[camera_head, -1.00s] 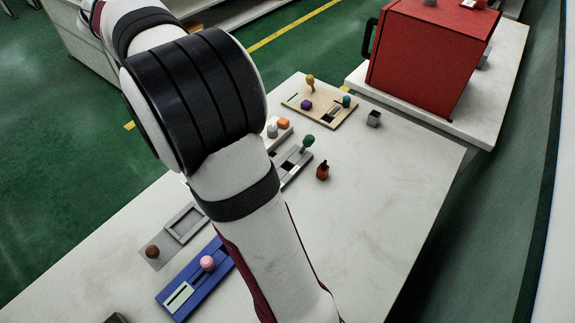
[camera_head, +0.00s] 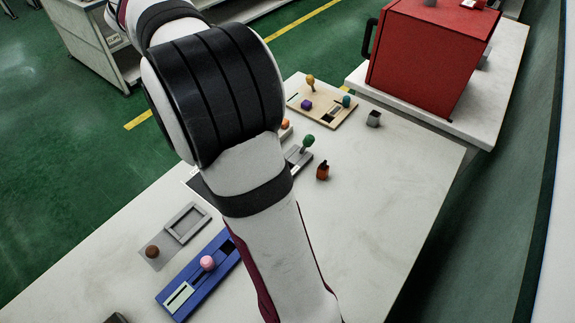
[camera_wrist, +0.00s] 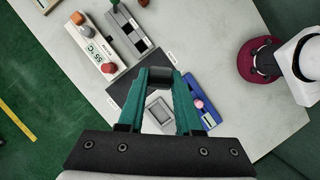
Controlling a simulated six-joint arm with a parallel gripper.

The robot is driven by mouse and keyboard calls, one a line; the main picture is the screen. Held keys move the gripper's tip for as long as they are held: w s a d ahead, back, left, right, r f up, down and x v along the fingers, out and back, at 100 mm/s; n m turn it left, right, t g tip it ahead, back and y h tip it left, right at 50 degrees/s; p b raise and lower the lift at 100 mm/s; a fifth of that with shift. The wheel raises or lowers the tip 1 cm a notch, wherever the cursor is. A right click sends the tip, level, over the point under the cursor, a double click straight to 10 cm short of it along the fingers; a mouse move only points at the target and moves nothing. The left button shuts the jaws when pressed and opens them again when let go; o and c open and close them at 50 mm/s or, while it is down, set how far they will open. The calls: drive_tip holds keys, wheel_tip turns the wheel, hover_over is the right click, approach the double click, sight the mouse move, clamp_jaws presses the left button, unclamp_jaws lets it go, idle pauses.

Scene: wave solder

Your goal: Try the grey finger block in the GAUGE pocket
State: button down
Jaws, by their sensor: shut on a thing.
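In the wrist view my gripper (camera_wrist: 160,84) has its teal fingers closed on a dark grey block (camera_wrist: 160,74) held at the fingertips. The block hangs over the table near the edge of a dark plate (camera_wrist: 122,90). A pale unit with a digital display (camera_wrist: 95,50) lies up and left of it, carrying an orange block and a grey knob. A grey plate with a framed recess (camera_wrist: 160,112) shows between the fingers, and in the head view (camera_head: 187,223). I cannot read which pocket is labelled GAUGE. In the head view my arm hides the gripper.
A blue fixture (camera_head: 205,277) with a pink knob lies near the recessed plate. A grey fixture with a green knob (camera_head: 307,141), a brown bottle-like piece (camera_head: 322,171), a grey block (camera_head: 373,119) and a tan board (camera_head: 322,112) stand farther back. The table's right side is clear.

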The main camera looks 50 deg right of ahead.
drive_tip(key=s+d+n+t+h, duration=0.1)
drive_tip(key=d+n+t, duration=0.2)
drive_tip(key=d+n, duration=0.5)
drive_tip(key=shift+d, duration=4.35)
drive_tip(key=shift+f, duration=0.25)
wheel_tip(320, 180, down, 10)
idle(2.1)
